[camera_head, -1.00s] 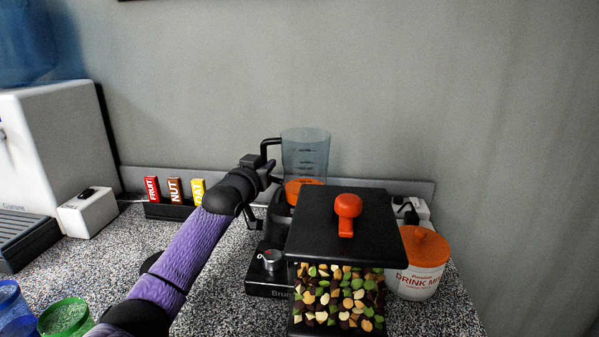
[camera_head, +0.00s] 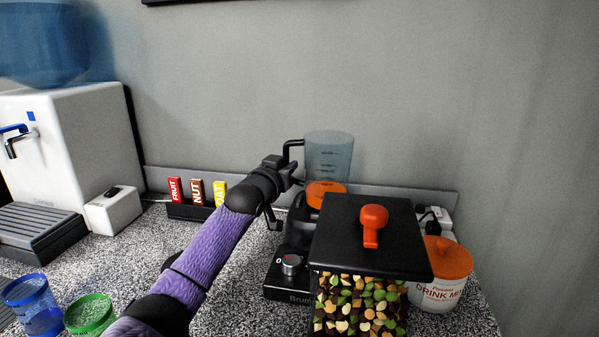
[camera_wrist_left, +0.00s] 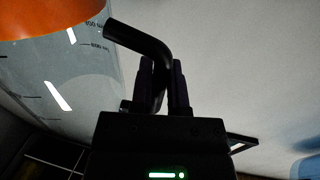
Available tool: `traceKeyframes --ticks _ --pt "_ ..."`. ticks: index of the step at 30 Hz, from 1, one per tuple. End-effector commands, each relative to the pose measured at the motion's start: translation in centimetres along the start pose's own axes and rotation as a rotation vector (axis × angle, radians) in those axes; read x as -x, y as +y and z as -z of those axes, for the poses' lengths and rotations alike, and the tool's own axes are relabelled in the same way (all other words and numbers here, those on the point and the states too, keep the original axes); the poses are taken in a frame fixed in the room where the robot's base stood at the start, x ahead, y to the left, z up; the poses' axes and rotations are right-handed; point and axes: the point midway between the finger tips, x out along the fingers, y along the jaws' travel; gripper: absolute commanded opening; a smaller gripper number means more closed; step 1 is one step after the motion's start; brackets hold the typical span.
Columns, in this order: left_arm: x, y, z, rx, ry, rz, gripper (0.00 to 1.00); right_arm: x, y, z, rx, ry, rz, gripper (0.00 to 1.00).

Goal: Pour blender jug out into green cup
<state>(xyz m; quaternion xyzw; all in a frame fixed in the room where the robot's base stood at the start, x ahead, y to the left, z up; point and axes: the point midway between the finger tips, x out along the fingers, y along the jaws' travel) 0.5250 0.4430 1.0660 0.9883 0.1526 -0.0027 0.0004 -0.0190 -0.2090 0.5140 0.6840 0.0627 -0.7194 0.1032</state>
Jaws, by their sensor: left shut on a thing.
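The blender jug (camera_head: 328,160) is clear with measuring marks and orange contents low inside. It stands upright on or just over the black blender base (camera_head: 292,262); the dispenser hides part of the join. My left gripper (camera_head: 287,172) is shut on the jug's black handle, on the jug's left side. The left wrist view shows the fingers (camera_wrist_left: 164,88) around the handle (camera_wrist_left: 140,42), with the jug wall (camera_wrist_left: 60,75) beside it. The green cup (camera_head: 90,314) stands at the lower left, partly behind my left arm. My right gripper is not in view.
A dispenser with a black lid (camera_head: 372,236) stands close in front of the jug. A drink mix jar (camera_head: 440,290) is to its right. A blue cup (camera_head: 30,300) stands beside the green cup. A bar box (camera_head: 190,212) and water dispenser (camera_head: 70,150) are left.

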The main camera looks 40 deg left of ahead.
Motion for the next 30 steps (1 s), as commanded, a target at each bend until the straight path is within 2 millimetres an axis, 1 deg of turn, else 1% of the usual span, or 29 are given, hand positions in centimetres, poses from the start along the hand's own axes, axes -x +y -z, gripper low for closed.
traceKeyframes --ticks 1,3,6,9,15,30 --pt "0.1 -0.1 2.1 0.003 0.011 0.0 0.0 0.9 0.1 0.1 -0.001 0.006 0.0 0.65" --pt "0.1 -0.1 4.2 0.002 0.014 0.0 0.0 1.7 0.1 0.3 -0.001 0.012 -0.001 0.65" --pt "0.1 -0.1 6.7 0.002 0.013 0.0 0.0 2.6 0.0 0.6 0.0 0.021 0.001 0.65" --pt "0.1 -0.1 8.5 0.002 0.011 0.0 0.0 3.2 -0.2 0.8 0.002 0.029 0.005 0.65" --pt "0.1 -0.1 10.6 0.003 0.008 0.0 0.0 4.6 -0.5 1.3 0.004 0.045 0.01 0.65" --pt "0.1 -0.1 14.2 0.003 0.009 0.0 0.0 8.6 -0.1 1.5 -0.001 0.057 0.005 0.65"
